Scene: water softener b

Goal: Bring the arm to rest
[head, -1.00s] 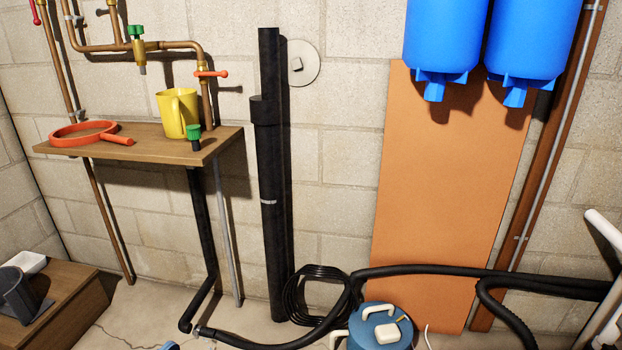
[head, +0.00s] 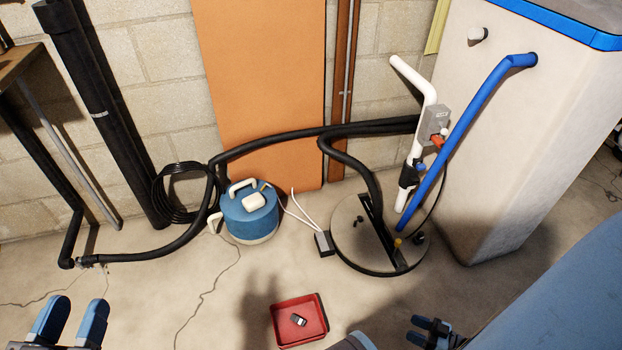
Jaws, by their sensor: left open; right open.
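My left gripper (head: 75,310) shows at the bottom left edge of the head view. Its two blue fingers point up the picture and stand apart, with nothing between them. My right gripper (head: 414,330) shows at the bottom edge, right of the middle. Its small dark fingers point left, and it looks open and empty. Both are apart from the things around them.
A red tray (head: 276,322) with a small dark device (head: 299,320) lies on the floor between my grippers. Beyond it are a blue pump (head: 250,222), a round sump lid (head: 350,235), black hoses (head: 290,136) and a tall white tank (head: 500,170). Bare floor surrounds the tray.

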